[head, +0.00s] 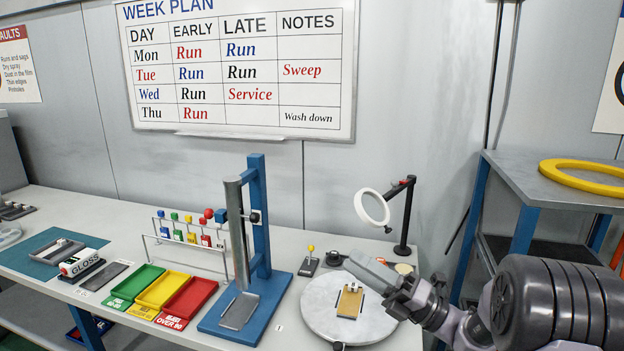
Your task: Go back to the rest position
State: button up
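My arm reaches in from the lower right. My gripper (388,287) is over the right part of a round pale turntable (322,318) on the bench. A long grey block-like shape (368,268) extends up and left from the gripper. I cannot tell whether it is part of the gripper or something held. The fingertips are not clear, so I cannot tell open from shut. A small tan plate (350,303) with a brass-coloured clip lies on the turntable, just left of the gripper.
A ring lamp (372,207) on a black post (405,215) stands close behind the gripper. A blue stand (259,225) is left of the turntable. Green, yellow and red trays (189,298) lie farther left. A blue-legged table (515,180) with a yellow ring (590,178) is at right.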

jog(key=s+a+f+n+g+h, duration=0.1)
jog(key=s+a+n+g+h, duration=0.4)
jog(key=s+n, duration=0.4)
jog(key=s+a+f+n+g+h, duration=0.1)
jog(key=s+a+n+g+h, duration=0.1)
jog(key=s+a+n+g, duration=0.6)
jog(key=s+d+f+n+t+h, duration=0.45)
jog(key=s+d+n+h, duration=0.25)
jog(key=s, duration=0.4)
jog(key=d+n+t+h, duration=0.4)
jog(key=d+n, duration=0.2)
jog(key=n, duration=0.1)
jog(key=shift+s+d+t+h+b, duration=0.3)
jog(key=shift+s+d+t, duration=0.05)
jog(key=shift+d, duration=0.05)
